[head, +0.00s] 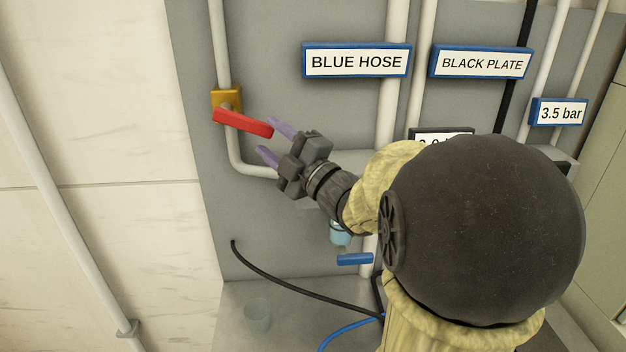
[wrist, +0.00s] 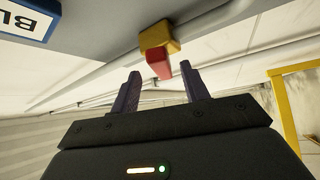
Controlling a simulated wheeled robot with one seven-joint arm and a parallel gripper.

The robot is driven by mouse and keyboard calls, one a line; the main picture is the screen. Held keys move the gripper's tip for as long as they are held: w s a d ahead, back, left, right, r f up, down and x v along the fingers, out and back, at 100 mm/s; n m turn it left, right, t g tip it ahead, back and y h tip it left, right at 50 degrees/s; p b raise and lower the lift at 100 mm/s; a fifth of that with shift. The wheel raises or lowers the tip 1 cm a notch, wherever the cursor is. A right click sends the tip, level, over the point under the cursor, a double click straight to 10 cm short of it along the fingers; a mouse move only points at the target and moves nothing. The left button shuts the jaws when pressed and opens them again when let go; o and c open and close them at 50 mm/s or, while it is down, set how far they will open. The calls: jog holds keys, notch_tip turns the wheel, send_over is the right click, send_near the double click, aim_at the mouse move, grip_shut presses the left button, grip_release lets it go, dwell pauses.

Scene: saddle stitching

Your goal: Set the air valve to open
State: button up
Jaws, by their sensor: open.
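The air valve has a yellow body (head: 226,98) on a white pipe and a red lever handle (head: 243,123). The lever points to the right and slightly down, across the pipe. In the wrist view the yellow body (wrist: 160,40) and red lever (wrist: 158,63) show ahead, between and beyond the fingertips. My gripper (head: 269,141) is open and empty. Its purple fingers are just right of the lever's free end, one finger close to the end and one below. Whether a finger touches the lever I cannot tell.
Signs read "BLUE HOSE" (head: 356,61), "BLACK PLATE" (head: 481,63) and "3.5 bar" (head: 559,112). A blue handle (head: 355,259) sits below my arm. A black hose (head: 290,286) and a blue hose (head: 347,331) run low. My arm hides much of the panel's right side.

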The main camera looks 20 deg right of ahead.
jog(key=b+v, duration=0.3)
jog(key=v, duration=0.7)
jog(key=shift+s+d, duration=0.2)
jog(key=shift+s, duration=0.15)
jog(key=shift+f, duration=0.1)
jog(key=shift+c, duration=0.3)
